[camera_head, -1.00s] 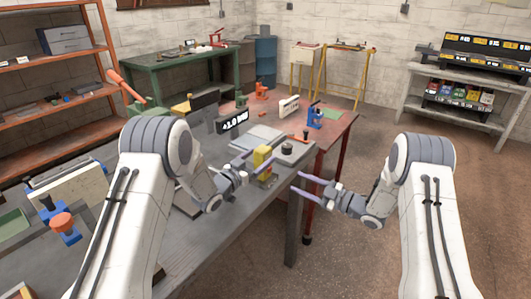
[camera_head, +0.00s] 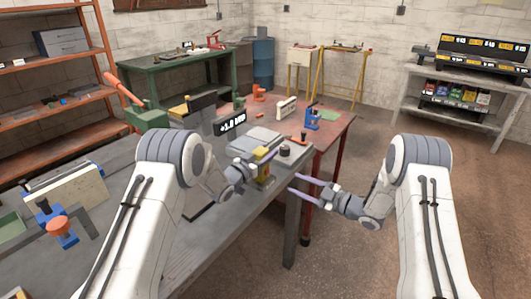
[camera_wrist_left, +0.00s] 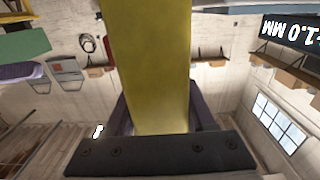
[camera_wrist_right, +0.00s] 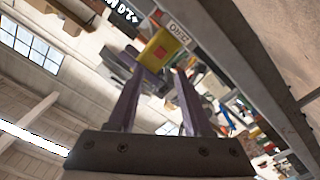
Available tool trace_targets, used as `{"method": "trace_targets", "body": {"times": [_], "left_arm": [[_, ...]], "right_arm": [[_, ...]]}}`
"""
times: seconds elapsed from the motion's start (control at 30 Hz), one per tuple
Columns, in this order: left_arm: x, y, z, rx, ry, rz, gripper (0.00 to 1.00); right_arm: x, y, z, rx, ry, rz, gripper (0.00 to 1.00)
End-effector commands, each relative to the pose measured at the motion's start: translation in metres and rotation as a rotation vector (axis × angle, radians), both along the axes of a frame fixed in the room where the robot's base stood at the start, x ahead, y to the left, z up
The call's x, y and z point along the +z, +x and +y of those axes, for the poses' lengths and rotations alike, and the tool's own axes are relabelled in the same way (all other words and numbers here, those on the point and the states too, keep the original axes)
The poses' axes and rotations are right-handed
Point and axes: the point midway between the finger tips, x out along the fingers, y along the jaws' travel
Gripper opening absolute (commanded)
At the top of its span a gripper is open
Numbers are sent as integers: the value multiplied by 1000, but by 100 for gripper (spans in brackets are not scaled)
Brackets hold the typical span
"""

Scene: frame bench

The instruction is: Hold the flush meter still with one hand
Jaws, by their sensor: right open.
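The flush meter, a small yellow block (camera_head: 263,172), stands near the right edge of the grey bench. My left gripper (camera_head: 254,161) is at it, its fingers reaching to the block's sides. In the left wrist view the yellow body (camera_wrist_left: 158,60) fills the space between the fingers and hides their tips. The fingers look as widely spaced as those of my right gripper, and I see no clear grip. My right gripper (camera_head: 300,184) is open and empty, off the bench's right edge and apart from the meter. The right wrist view shows the yellow block (camera_wrist_right: 157,48) beyond its fingertips.
A black readout (camera_head: 230,123) shows white digits above the bench. A grey flat block (camera_head: 258,138) and a dark round knob (camera_head: 285,150) are close to the meter. A blue clamp with an orange knob (camera_head: 60,228) is at the left. Open floor lies right of the bench.

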Motion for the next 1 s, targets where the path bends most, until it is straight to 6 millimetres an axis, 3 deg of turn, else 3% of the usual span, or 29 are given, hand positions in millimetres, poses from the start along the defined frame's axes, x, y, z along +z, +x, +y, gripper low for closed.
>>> {"method": "trace_targets", "body": {"times": [0.47,0.5,0.6,0.63,0.77,1.0], "left_arm": [[0,0,0,0,0,-1,0],[0,0,0,0,0,-1,0],[0,0,0,0,0,-1,0],[0,0,0,0,0,-1,0],[0,0,0,0,0,-1,0],[1,0,0,0,0,-1,0]], "right_arm": [[0,0,0,0,0,0,50],[0,0,0,0,0,0,46],[0,0,-1,0,7,10,8],[0,0,-1,0,14,19,0],[0,-2,-4,-1,89,122,0],[0,-9,-14,-2,374,514,0]]}}
